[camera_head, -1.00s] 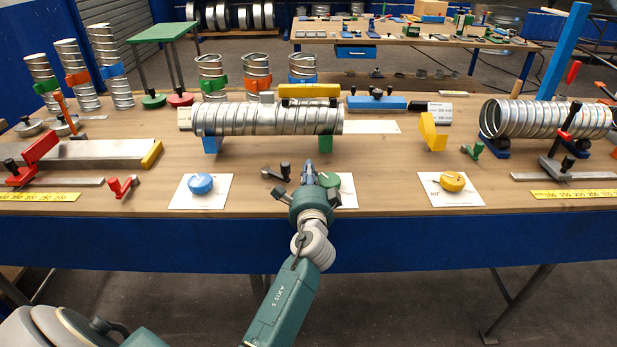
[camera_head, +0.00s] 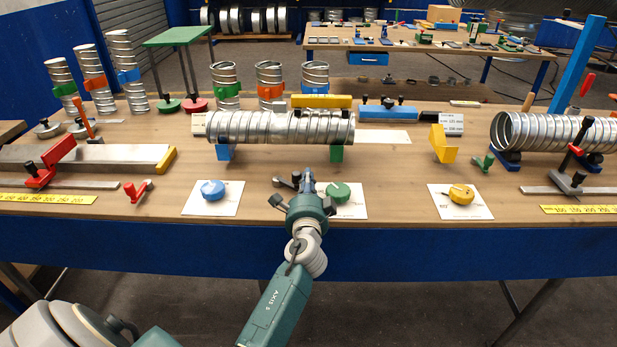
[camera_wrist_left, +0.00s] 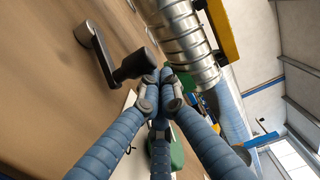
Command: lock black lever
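The black lever (camera_head: 284,183) lies low on the front part of the workbench, just left of my left gripper. In the left wrist view the lever (camera_wrist_left: 101,55) shows a round pivot end, a flat arm and a thick black handle that points at my fingertips. My left gripper (camera_head: 308,177) is over the bench, beside the handle. In the wrist view its three blue fingers (camera_wrist_left: 161,80) come together at the tips, with nothing seen between them. The tips look very close to the handle's end; I cannot tell whether they touch. My right gripper is not in view.
A spiral duct (camera_head: 280,127) rests on blue and green supports behind the gripper. A green knob (camera_head: 339,191) on a white plate is close on the right, a blue knob (camera_head: 213,189) further left. A yellow knob (camera_head: 461,194) stands right, with bare wood between.

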